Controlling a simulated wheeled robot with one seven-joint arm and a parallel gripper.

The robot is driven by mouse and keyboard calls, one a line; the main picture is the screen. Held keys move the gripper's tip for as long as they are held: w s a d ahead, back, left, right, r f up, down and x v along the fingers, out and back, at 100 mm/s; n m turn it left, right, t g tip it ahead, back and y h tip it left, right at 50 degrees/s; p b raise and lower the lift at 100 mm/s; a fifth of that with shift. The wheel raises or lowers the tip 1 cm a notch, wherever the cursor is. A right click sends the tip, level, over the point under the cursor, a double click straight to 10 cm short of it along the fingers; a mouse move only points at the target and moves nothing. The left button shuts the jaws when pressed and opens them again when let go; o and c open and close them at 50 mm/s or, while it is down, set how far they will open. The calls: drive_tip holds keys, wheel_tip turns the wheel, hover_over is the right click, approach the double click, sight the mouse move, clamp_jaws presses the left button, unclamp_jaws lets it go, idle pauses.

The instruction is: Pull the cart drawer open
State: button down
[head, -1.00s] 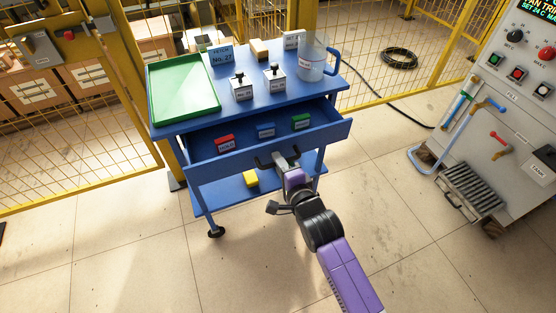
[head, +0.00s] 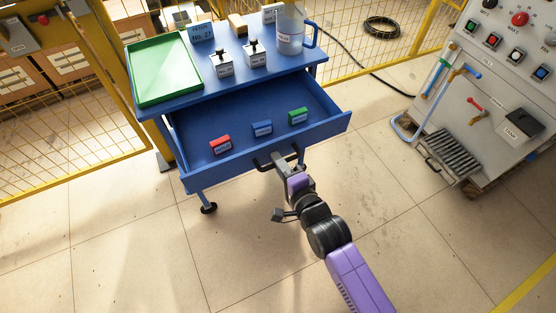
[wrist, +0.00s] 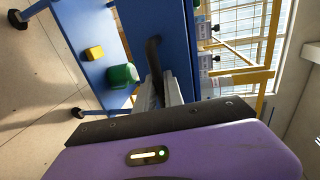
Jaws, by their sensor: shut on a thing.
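The blue cart's drawer (head: 195,172) is pulled well out toward me in the head view. In it stand a red block (head: 220,145), a blue block (head: 262,128) and a green block (head: 298,116), each with a label. My gripper (head: 281,160) is at the drawer's front, shut on the dark drawer handle (head: 260,164). In the wrist view the handle (wrist: 153,58) runs into the jaws (wrist: 160,95), against the blue drawer front. The fingertips are partly hidden by the gripper body.
The cart top (head: 205,82) holds a green tray (head: 165,70), two small labelled boxes and a clear jug (head: 290,38). A grey control panel (head: 490,100) stands at right. Yellow mesh fencing is behind. The floor in front is clear.

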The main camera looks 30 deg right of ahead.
drive_tip(key=c, duration=1.5)
unclamp_jaws()
drive_tip(key=shift+o, duration=0.2)
drive_tip(key=v, duration=0.7)
drive_tip(key=shift+s, duration=0.4)
